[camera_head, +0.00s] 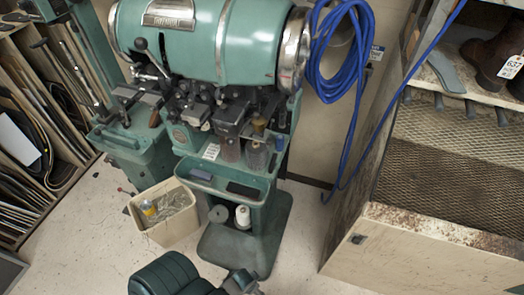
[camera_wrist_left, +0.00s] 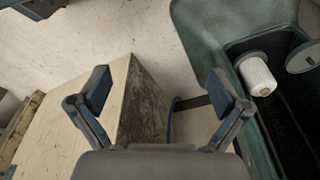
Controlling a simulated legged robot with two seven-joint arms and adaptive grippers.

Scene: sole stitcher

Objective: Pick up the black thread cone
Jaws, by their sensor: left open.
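A dark, round-ended thread cone (camera_head: 218,213) sits in the lower compartment of the green machine stand, just left of a white thread cone (camera_head: 243,217). In the left wrist view the dark cone shows only as a grey disc (camera_wrist_left: 303,57) at the right edge; its body is hard to make out against the dark compartment. The white cone (camera_wrist_left: 261,78) lies beside it. My left gripper (camera_wrist_left: 160,92) is open and empty, with the compartment off to its right in that view. In the head view my left gripper (camera_head: 242,283) is at the bottom edge, in front of the stand. My right gripper is not in view.
The green stitching machine (camera_head: 200,40) and a small-parts tray (camera_head: 225,182) stand above the compartment. A cream bin (camera_head: 165,212) is just left of it. A blue coiled hose (camera_head: 345,60) hangs at right, near a wooden cabinet (camera_head: 420,250). Floor in front is partly clear.

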